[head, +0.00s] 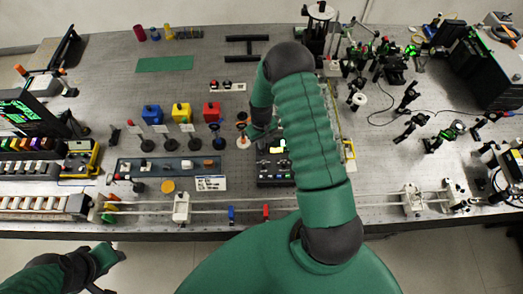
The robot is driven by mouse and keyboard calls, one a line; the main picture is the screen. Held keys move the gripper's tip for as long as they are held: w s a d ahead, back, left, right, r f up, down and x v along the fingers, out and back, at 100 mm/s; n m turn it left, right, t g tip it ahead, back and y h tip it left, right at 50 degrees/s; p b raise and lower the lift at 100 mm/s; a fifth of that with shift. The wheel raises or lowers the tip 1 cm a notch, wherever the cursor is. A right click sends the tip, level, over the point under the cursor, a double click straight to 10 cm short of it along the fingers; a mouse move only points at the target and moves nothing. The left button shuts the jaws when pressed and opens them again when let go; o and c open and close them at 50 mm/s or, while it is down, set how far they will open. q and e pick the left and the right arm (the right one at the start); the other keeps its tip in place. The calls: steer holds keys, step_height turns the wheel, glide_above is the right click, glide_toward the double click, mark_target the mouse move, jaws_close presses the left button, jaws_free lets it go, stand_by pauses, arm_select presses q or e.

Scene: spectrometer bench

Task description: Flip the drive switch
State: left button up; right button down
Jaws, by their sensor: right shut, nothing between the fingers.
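My right arm rises from the bottom middle, bends at the top and reaches back down. Its gripper (259,133) is shut and empty, just above the left back edge of a dark control box (276,172) with a small green-lit display (278,147). I cannot tell whether the fingertips touch anything. The drive switch is too small to pick out; small controls show on the box's front, and my right arm covers part of the box's right side. My left gripper (104,286) is low at the bottom left, off the bench's front edge; its fingers are unclear.
A blue-grey panel (140,168) with small knobs lies left of the box, with a white label card (211,183) beside it. Blue, yellow and red blocks on posts (181,112) stand behind. A long rail (330,203) runs along the front. Optics crowd the right side.

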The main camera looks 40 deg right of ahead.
steer(key=shift+d+f+b, duration=0.1)
steer(key=shift+f+b, duration=0.25)
steer(key=shift+f, duration=0.15)
step_height(320, 180, up, 7)
steer(key=p, duration=0.5)
stand_by(0.3)
